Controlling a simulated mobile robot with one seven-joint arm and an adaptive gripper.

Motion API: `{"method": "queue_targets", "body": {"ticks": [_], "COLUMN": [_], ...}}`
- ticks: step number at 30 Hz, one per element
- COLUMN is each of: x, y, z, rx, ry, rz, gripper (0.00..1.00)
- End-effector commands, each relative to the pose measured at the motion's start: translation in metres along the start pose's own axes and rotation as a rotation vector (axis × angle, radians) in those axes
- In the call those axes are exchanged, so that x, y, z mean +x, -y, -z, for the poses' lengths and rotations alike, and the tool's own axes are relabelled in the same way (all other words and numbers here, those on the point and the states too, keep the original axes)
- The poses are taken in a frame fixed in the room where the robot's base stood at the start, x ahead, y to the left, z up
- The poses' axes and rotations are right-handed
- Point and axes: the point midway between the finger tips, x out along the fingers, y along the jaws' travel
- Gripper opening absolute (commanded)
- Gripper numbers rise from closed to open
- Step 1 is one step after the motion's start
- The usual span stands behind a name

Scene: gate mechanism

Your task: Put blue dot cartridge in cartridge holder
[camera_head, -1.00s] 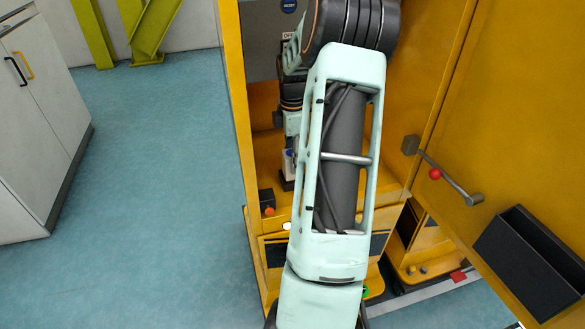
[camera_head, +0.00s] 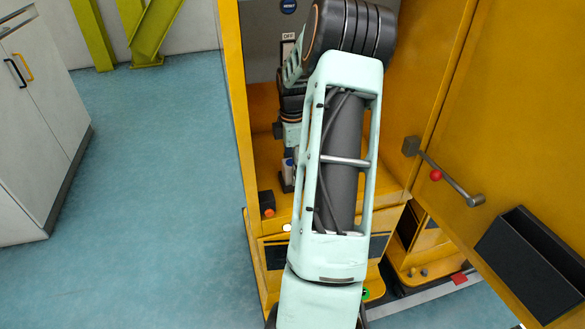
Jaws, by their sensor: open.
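My arm reaches into the open yellow cabinet (camera_head: 232,95), and its forearm covers much of the interior. My gripper (camera_head: 287,150) points down at the left of the forearm; its fingers are small and partly hidden. A small white piece with a blue mark (camera_head: 288,164), which looks like the blue dot cartridge, stands upright just below the gripper. It sits at a small dark base (camera_head: 286,184), which may be the cartridge holder. I cannot tell whether the fingers touch the white piece.
A dark box with an orange knob (camera_head: 267,204) is at the cabinet's left front. The open door at the right carries a handle with a red ball (camera_head: 436,175) and a black bin (camera_head: 530,255). A white cupboard (camera_head: 40,120) stands at the left, with clear blue floor between.

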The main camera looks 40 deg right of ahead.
Motion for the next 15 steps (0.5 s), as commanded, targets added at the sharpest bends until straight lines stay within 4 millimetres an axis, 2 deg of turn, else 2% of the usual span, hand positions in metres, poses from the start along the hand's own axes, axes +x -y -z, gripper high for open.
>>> {"method": "queue_targets", "body": {"ticks": [5,15], "x": [-0.019,-0.092], "y": [-0.001,-0.001], "z": [0.000,-0.001], "rx": [0.000,0.000], "ry": [0.001,0.002], "rz": [-0.004,-0.005], "gripper": [0.53,0.53]}}
